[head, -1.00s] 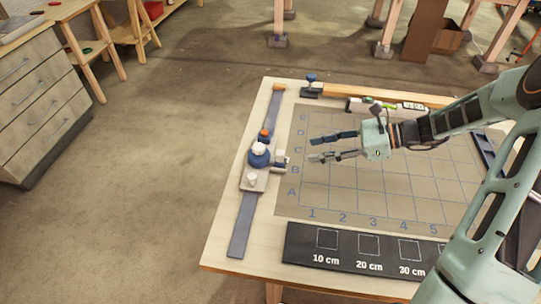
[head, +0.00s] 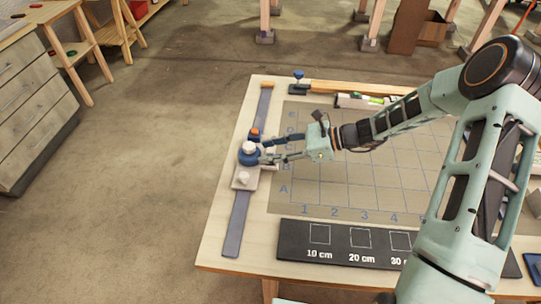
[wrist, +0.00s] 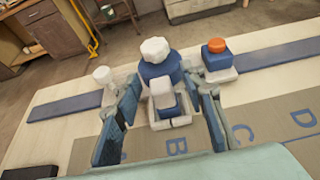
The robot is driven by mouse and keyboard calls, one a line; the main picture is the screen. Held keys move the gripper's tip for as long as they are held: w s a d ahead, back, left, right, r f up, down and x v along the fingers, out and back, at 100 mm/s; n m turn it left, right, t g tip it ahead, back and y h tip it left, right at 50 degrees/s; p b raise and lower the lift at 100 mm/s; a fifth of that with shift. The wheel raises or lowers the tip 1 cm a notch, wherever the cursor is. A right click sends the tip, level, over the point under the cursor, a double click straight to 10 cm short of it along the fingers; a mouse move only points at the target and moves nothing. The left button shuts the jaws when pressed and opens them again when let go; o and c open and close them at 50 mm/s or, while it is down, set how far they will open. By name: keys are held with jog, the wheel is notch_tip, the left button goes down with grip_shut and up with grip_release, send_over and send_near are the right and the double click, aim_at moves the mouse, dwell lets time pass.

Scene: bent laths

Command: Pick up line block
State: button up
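In the wrist view, a small white-and-blue block (wrist: 165,97), which looks like the line block, sits between the fingers of my gripper (wrist: 168,92). It stands in front of a round blue body with a white knob (wrist: 156,60). Gaps show between the block and the fingers, so my gripper is open around it. In the head view, my gripper (head: 266,151) reaches left over the table to the blue body with the white knob (head: 248,153). There the block is mostly hidden by the lower finger.
A dark blue strip (head: 237,225) runs along the table's left edge under the knobbed fixture. An orange-topped blue piece (head: 254,134) stands just behind. A gridded mat (head: 330,190) lies to the right, and a black board with squares (head: 340,243) lies in front.

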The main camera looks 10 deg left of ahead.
grip_shut()
dwell(0.5)
